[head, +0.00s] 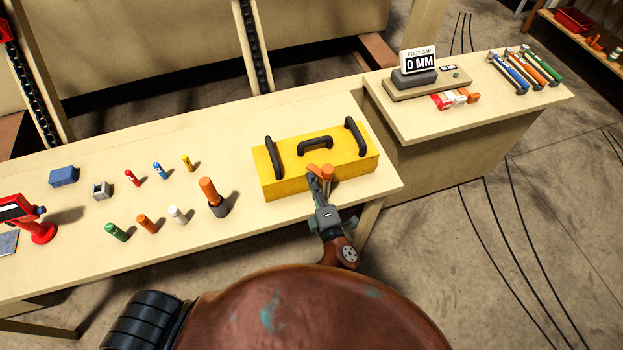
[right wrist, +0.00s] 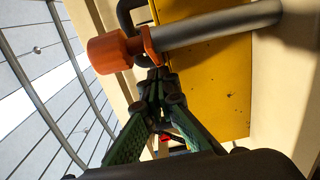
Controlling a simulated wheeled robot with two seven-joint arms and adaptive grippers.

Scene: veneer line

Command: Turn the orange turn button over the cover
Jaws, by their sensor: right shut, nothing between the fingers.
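The yellow cover (head: 275,180) with black handles lies at the right end of the long table; its yellow face fills part of the right wrist view (right wrist: 215,80). The orange turn button (head: 327,173) is at the cover's near side. In the right wrist view the orange button (right wrist: 108,52) has a flat orange tab and adjoins a grey rod. My right gripper (head: 315,178) is shut and empty beside the button. Its closed fingertips (right wrist: 158,75) appear close to the orange tab; I cannot tell whether they touch. My left gripper is not in view.
An orange-topped peg (head: 209,192) in a dark base stands left of the cover. A side table at right holds a gap display (head: 419,62) and several hammers. The table's front strip is clear.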

